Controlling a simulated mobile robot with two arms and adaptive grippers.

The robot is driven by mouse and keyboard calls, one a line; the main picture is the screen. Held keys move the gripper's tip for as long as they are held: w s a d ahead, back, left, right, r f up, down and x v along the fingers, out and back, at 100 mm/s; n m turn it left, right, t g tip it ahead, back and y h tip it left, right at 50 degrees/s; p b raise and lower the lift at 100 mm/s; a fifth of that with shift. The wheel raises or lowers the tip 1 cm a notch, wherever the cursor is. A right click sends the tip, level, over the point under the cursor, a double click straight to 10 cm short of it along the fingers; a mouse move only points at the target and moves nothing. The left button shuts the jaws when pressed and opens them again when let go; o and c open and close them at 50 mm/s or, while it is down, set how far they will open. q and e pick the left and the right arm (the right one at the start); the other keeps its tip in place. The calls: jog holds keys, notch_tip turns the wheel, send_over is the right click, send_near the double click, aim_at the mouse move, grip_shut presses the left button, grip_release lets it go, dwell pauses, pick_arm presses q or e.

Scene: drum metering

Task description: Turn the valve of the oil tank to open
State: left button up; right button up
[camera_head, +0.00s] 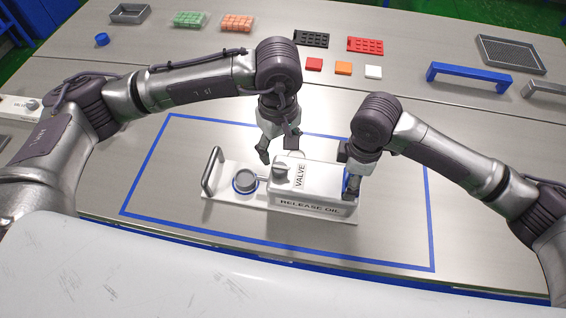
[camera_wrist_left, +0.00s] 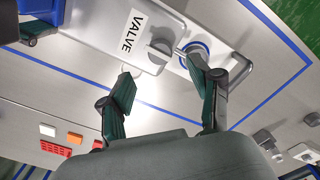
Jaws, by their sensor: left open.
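The white oil tank (camera_head: 325,185), labelled VALVE and RELEASE OIL, stands on a base plate inside the blue outline. Its grey valve knob (camera_head: 281,171) is on top, near the left end; it also shows in the left wrist view (camera_wrist_left: 160,49). My left gripper (camera_head: 279,147) is open and empty above and behind the knob. In the left wrist view its two fingers (camera_wrist_left: 161,68) are spread, with the knob just beyond the tips. My right gripper (camera_head: 350,182) is at the tank's right end; its fingers are partly hidden and its grip is unclear.
A round grey cup (camera_head: 245,182) and an upright handle (camera_head: 211,168) are at the left of the base plate. Coloured blocks, a blue bracket (camera_head: 469,74) and a grey tray (camera_head: 510,54) lie farther back. The outlined area around the tank is mostly clear.

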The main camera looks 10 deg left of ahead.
aim_at(280, 168)
pick_arm(q)
notch_tip(280, 168, down, 7)
jog(key=shift+f, duration=0.2)
jog(key=c, duration=1.1)
